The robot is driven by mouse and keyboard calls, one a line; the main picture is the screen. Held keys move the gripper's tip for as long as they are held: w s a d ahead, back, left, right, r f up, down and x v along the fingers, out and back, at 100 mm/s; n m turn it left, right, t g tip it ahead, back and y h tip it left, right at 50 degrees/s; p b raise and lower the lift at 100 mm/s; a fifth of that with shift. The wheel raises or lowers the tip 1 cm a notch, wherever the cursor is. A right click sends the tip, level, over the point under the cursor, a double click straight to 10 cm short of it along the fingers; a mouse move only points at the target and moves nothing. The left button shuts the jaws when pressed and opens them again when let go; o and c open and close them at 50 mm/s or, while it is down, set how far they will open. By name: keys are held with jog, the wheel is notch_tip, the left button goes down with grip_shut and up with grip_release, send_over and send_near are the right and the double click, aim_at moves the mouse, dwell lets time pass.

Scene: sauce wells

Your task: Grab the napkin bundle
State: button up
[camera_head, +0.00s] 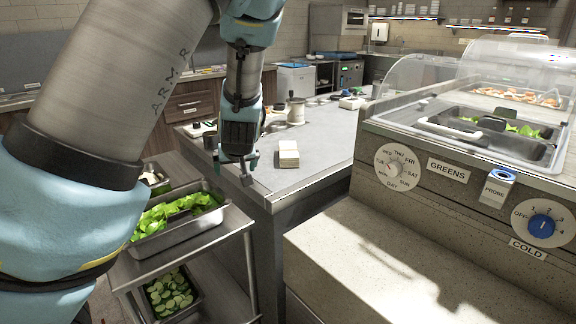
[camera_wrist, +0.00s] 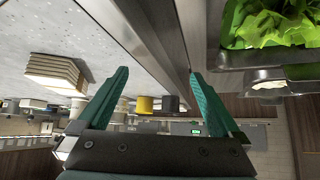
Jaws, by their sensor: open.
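The napkin bundle (camera_head: 289,154) is a small cream stack lying on the grey counter (camera_head: 318,136), near its front part. It also shows in the wrist view (camera_wrist: 57,70), at the left, as a layered stack outside the fingers. My gripper (camera_head: 247,168) is just left of the bundle in the head view, above the counter's near left corner. In the wrist view, my gripper (camera_wrist: 160,80) has its two green fingers spread wide, with no object held between them. The gripper and bundle appear apart.
A steel cart with a pan of lettuce (camera_head: 175,216) and a lower pan of cucumber slices (camera_head: 171,294) stands left of the counter. Small containers (camera_head: 296,110) stand farther back. A sauce-well unit with dials (camera_head: 395,167) is at the right. The counter around the bundle is clear.

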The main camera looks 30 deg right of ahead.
jog(key=shift+m+t+h, duration=0.5)
jog(key=shift+t+h, duration=0.1)
jog(key=shift+t, duration=0.3)
jog(key=d, duration=0.2)
jog(key=d+b, duration=0.1)
jog(key=d, duration=0.2)
jog(key=s+d+b, duration=0.1)
jog(key=d, duration=0.2)
jog(key=m+t+h+b, duration=0.1)
jog(key=t+h+b, duration=0.1)
send_near(289, 150)
jog(key=shift+w+f, duration=0.2)
jog(key=shift+f, duration=0.2)
jog(key=shift+w+d, duration=0.1)
jog(key=shift+d, duration=0.15)
jog(key=x, duration=0.5)
jog(key=shift+r+p, duration=0.1)
jog(key=shift+p, duration=0.25)
jog(key=shift+p+x, duration=0.65)
jog(key=shift+x, duration=2.05)
jog(key=shift+w+r, duration=0.1)
jog(key=shift+r, duration=0.05)
jog(key=shift+c, duration=0.4)
